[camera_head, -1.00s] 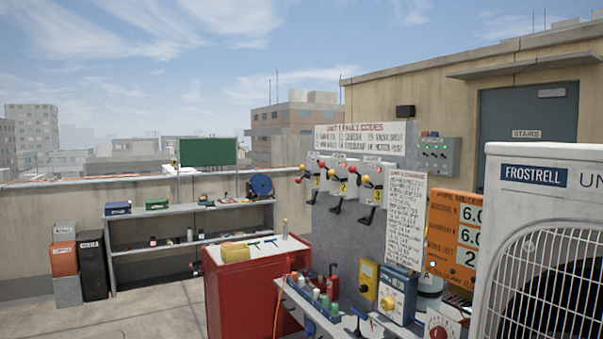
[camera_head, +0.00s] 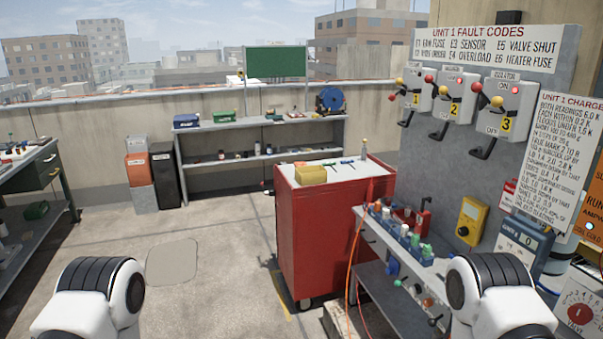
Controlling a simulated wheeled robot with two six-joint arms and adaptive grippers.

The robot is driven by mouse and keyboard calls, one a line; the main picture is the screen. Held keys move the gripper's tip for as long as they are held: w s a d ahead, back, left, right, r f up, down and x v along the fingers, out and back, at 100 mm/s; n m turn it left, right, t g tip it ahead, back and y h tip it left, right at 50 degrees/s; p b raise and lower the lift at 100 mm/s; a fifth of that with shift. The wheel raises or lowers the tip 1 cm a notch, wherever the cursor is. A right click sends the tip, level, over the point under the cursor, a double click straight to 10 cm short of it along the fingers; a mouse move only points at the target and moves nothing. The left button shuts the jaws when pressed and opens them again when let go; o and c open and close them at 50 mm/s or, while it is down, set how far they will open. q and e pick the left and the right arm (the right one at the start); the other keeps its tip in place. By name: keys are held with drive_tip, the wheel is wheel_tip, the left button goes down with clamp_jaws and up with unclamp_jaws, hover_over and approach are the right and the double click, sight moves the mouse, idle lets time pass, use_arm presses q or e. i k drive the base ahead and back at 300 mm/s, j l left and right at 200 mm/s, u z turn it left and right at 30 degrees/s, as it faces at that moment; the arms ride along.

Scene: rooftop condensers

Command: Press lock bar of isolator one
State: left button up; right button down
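Isolator one (camera_head: 417,93) is the leftmost of three pale switch boxes on the grey panel, marked with a yellow 1. Neither gripper is in view; only rounded white and black parts of my arms show at the bottom edge, well below and apart from the isolators.
A red cabinet (camera_head: 325,230) with a yellow box on top stands left of the panel. A narrow bench (camera_head: 395,247) with bottles and tools runs below the isolators, an orange cable hanging beside it. Shelving (camera_head: 250,178) lines the parapet wall. The floor at left centre is clear.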

sight(398, 81)
drive_tip(key=i+j+u, duration=0.2)
drive_tip(key=i, duration=0.95)
drive_tip(key=i+j+u, duration=0.2)
drive_tip(key=i, duration=0.9)
drive_tip(key=i+j+z, duration=0.1)
drive_tip(key=i+z, duration=0.4)
drive_tip(key=i+j+z, duration=0.2)
drive_tip(key=i+z, duration=0.25)
drive_tip(key=i+j+z, duration=0.25)
drive_tip(key=z, duration=0.25)
drive_tip(key=i+j+z, duration=0.2)
drive_tip(key=j+z, duration=0.3)
drive_tip(key=i+j+z, duration=0.15)
drive_tip(key=j+z, duration=0.3)
drive_tip(key=j, duration=0.25)
drive_tip(key=i+j+z, duration=0.1)
drive_tip(key=j+z, duration=0.4)
drive_tip(key=j, duration=0.1)
